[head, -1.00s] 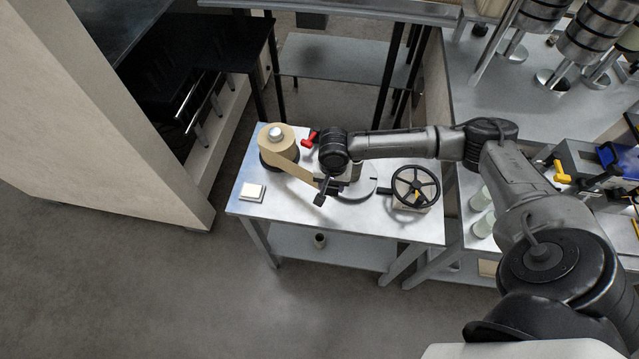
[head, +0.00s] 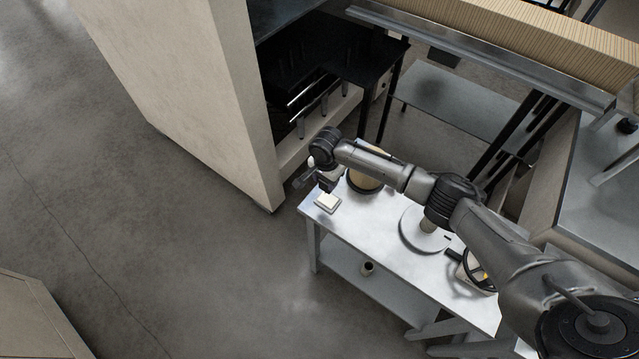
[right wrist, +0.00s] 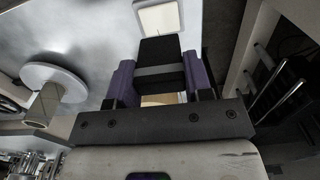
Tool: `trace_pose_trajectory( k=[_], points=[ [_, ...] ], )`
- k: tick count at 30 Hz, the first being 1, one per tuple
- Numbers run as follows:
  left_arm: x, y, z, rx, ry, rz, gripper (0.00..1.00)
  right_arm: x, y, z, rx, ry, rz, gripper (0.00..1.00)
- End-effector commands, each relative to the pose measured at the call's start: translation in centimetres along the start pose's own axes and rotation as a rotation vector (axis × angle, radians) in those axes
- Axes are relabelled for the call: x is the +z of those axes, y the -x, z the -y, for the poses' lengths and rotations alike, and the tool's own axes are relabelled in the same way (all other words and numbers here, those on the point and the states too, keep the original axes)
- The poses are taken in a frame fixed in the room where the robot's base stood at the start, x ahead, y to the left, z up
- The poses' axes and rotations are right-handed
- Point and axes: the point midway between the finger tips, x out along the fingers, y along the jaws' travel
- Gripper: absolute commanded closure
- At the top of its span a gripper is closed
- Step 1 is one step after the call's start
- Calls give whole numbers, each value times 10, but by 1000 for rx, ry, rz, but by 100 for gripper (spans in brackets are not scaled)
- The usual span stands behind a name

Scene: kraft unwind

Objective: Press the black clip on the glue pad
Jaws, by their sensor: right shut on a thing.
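My right gripper (right wrist: 152,85) is shut on the black clip (right wrist: 160,52), a dark block with a grey band between the purple fingers. In the head view the gripper (head: 328,182) is at the left end of the metal table, close to the glue pad. The glue pad (head: 327,203) is a small white square on a base near the table's corner. In the right wrist view the pad (right wrist: 160,17) lies just beyond the clip's far end. I cannot tell whether clip and pad touch. My left gripper is not in view.
The kraft roll (head: 364,183) stands beside the pad, partly behind my right arm. A pale disc with a core (head: 422,232) and a black handwheel (head: 478,270) are farther right on the table. A beige-sided cabinet (head: 190,90) rises close behind the table's left end.

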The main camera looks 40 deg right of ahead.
Motion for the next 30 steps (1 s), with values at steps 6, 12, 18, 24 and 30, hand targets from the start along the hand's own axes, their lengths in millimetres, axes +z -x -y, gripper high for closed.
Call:
trace_pose_trajectory(
  k=[6, 12, 18, 24, 30],
  points=[
    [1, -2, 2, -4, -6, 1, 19, -18, -10, -10, -1, 2, 0, 80],
    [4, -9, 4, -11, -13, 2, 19, -17, -17, -10, -1, 13, 0, 80],
    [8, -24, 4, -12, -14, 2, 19, -17, -30, -10, -1, 14, 0, 80],
    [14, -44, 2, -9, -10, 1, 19, -18, -48, -10, -1, 13, -2, 80],
    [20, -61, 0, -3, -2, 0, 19, -18, -63, -10, -2, 13, -1, 80]
  ],
)
